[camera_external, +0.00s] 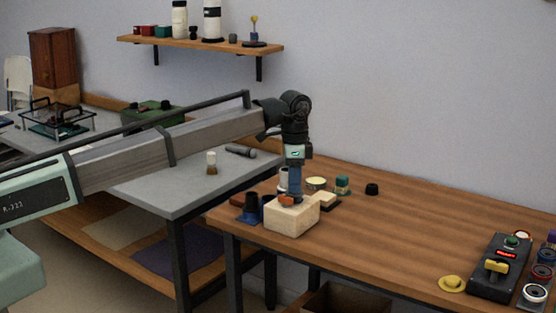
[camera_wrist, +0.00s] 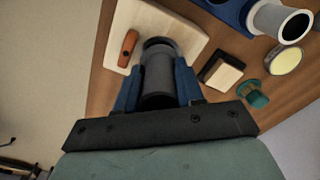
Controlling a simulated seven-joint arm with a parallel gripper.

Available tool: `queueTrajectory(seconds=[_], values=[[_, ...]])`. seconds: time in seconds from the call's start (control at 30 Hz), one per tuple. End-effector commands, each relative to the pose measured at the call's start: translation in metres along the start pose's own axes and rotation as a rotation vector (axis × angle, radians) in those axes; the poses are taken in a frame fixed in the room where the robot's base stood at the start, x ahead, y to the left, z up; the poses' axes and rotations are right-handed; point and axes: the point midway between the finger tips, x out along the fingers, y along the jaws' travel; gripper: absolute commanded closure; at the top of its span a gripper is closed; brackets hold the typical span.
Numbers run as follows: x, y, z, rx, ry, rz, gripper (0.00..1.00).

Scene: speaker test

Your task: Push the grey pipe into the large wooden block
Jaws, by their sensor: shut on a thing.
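The large wooden block (camera_external: 291,219) is pale and sits near the left front edge of the brown table. It also shows in the wrist view (camera_wrist: 180,38), with an orange-brown piece (camera_wrist: 128,48) on its top. My gripper (camera_external: 294,192) points down over the block. In the wrist view, its blue fingers (camera_wrist: 158,88) are shut on the sides of the grey pipe (camera_wrist: 158,78). The pipe's far end has a dark ring and lies over or at the block's top. I cannot tell how far it is inside the block. The fingers mostly hide the pipe in the external view.
Close around the block are a dark blue holder (camera_external: 252,210), a small cream-and-dark block (camera_external: 325,200), a round tin (camera_external: 316,183) and a green item (camera_external: 342,184). A black control box (camera_external: 500,268) stands at the far right. The middle of the table is clear.

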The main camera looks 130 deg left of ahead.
Motion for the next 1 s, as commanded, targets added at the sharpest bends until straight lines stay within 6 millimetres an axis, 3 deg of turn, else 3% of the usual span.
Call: queueTrajectory(seconds=[1.0], values=[[0.0103, 0.0001, 0.0002, 0.0, -0.001, 0.0, 0.9]])
